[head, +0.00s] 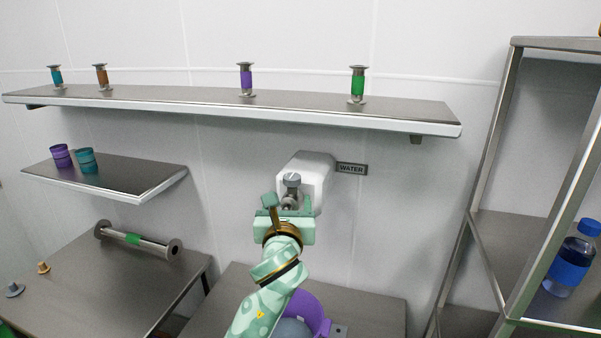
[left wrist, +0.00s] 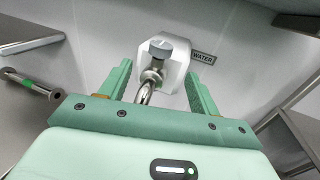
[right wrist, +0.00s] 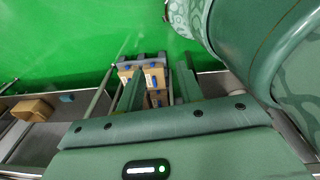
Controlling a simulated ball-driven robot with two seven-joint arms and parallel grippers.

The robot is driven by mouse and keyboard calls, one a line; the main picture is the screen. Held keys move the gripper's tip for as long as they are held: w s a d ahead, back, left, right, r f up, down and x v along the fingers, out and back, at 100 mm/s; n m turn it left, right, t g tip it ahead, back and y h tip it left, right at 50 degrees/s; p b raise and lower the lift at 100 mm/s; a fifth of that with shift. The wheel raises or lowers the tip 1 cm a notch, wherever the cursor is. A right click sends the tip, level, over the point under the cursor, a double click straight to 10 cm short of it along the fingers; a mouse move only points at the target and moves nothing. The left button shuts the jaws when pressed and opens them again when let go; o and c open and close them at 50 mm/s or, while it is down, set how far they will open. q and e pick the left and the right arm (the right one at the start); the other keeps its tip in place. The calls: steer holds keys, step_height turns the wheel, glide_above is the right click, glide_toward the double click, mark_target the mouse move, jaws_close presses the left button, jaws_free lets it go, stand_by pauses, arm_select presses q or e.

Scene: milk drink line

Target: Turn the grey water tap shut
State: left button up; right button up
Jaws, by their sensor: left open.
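The grey water tap (head: 291,181) sticks out from a white wall box (head: 319,181) beside a dark WATER label (head: 351,168). In the left wrist view the tap's grey knob (left wrist: 161,48) and curved metal spout (left wrist: 146,92) show between the fingers. My left gripper (head: 289,204) is open, its fingers on either side of the tap with gaps visible. I cannot tell whether it touches the tap. In the head view the gripper hides the lower tap. My right gripper (right wrist: 160,69) is open and empty, away from the tap, over a green floor.
A purple container (head: 315,312) stands below the tap, partly behind my left arm. A long shelf (head: 200,104) with several coloured spools runs above. A metal rack (head: 492,180) with a blue bottle (head: 571,262) stands right. Boxes (right wrist: 153,78) lie beyond the right gripper.

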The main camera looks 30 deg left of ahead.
mark_target(292, 175)
arm_select(q)
steer(key=p+x, duration=0.1)
steer(key=x, duration=1.3)
steer(key=shift+w+d+f, duration=0.1)
steer(key=shift+w+d, duration=0.05)
steer(key=shift+w, duration=0.05)
steer(key=shift+c, duration=0.3)
steer(key=c, duration=0.9)
